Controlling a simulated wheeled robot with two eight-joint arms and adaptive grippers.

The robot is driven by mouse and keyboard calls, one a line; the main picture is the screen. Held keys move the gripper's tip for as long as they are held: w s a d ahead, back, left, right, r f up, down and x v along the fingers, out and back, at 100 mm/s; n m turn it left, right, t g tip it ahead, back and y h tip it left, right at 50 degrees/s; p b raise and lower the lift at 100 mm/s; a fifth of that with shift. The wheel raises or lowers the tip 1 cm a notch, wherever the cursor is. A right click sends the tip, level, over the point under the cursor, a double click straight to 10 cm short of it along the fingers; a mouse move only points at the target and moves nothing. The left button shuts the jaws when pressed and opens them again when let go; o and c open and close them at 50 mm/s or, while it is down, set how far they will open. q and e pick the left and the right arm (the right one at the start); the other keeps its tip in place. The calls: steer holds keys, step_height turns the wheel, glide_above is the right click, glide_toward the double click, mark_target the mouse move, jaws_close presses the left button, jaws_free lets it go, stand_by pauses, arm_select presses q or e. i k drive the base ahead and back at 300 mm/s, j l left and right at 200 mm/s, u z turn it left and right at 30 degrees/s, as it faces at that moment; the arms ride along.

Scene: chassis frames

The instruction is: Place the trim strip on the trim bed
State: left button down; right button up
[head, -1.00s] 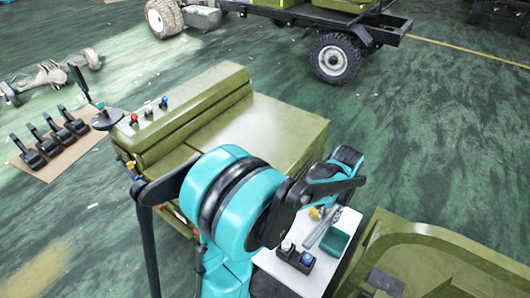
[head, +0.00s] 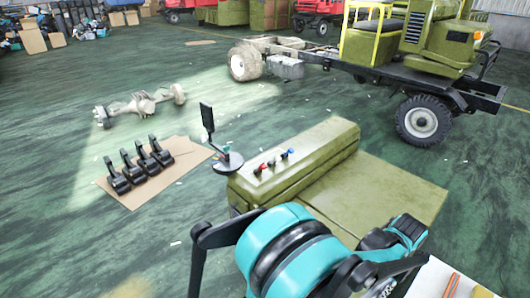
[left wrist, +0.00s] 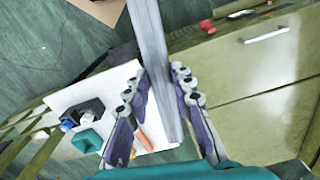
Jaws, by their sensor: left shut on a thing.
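In the left wrist view my left gripper (left wrist: 160,88) is shut on a long grey trim strip (left wrist: 148,30). The strip runs between the two fingers and extends upward out of the frame. In the head view my teal left arm hides the gripper's fingers, and I cannot see the strip there. I cannot make out a trim bed for certain in either view. My right gripper is not in view.
A white tabletop (left wrist: 75,97) carries a teal bin (left wrist: 88,140) and a dark button box (left wrist: 85,117). An olive cabinet (head: 390,190) with small knobs stands beside it. Black pedals (head: 140,165) lie on cardboard at left; a truck chassis (head: 385,75) stands behind.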

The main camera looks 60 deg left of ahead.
mark_target(264, 160)
steer(key=j, duration=0.95)
steer(key=k+j+z, duration=0.1)
steer(key=j, duration=0.85)
steer(key=k+j, duration=0.1)
steer(key=j, duration=0.85)
steer(key=i+j, duration=0.1)
steer(key=j, duration=0.2)
steer(key=i+j, duration=0.15)
steer(key=j, duration=0.2)
steer(key=i+j, duration=0.1)
steer(key=j, duration=0.2)
steer(key=i+j+z, duration=0.1)
steer(key=j, duration=0.25)
